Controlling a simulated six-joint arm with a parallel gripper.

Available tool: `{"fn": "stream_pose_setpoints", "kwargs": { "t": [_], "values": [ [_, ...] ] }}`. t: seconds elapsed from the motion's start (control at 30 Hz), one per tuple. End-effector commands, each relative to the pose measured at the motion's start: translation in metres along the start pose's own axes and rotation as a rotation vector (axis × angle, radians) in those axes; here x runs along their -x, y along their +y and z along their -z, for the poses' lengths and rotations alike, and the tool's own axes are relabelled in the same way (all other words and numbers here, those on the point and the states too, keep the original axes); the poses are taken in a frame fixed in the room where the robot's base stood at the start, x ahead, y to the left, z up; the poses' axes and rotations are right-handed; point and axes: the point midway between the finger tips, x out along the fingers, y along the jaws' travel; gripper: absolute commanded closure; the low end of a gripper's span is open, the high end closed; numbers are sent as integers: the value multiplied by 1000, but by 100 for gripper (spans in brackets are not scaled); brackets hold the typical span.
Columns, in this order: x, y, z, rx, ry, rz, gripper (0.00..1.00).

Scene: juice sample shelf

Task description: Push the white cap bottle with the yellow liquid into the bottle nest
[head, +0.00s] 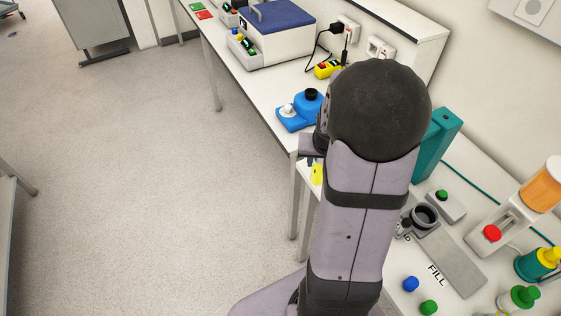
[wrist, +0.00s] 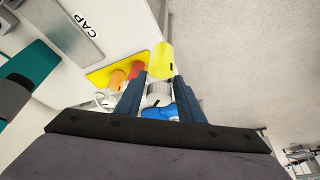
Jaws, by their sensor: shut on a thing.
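In the wrist view my gripper (wrist: 158,78) is shut, with a yellow piece (wrist: 163,60), seemingly the bottle's yellow liquid, at its fingertips. A pale, cap-like part (wrist: 158,95) shows between the fingers, nearer the palm. In the head view the yellow piece (head: 317,174) hangs below a small visible part of my gripper, by the bench edge; my arm hides most of it. A dark ring-shaped holder (head: 425,216), possibly the bottle nest, stands on the grey plate (head: 455,262) marked FILL, right of my arm. I cannot see anything inside it clearly.
A blue device (head: 292,120) with a white knob stands behind my arm, near a teal column (head: 437,143). Blue, green and red caps or buttons and bottles crowd the right side. A yellow base (wrist: 100,77) with orange and red pieces is near my fingers. Open floor lies left.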

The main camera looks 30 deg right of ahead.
Motion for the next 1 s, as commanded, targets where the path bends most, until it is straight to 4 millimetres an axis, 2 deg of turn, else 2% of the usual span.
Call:
{"fn": "stream_pose_setpoints", "kwargs": {
  "t": [0.03,0.3,0.5,0.6,0.83,0.9,1.0],
  "values": [
    [-4,26,0,-59,1,-24,89],
    [-4,146,-11,-318,1,-132,89],
    [6,229,-34,-488,1,-203,89],
    [14,263,-47,-560,1,-233,89],
    [34,321,-66,-695,4,-291,89],
    [42,328,-56,-721,4,-302,89],
    [49,330,-56,-772,0,-321,89]
  ]
}}
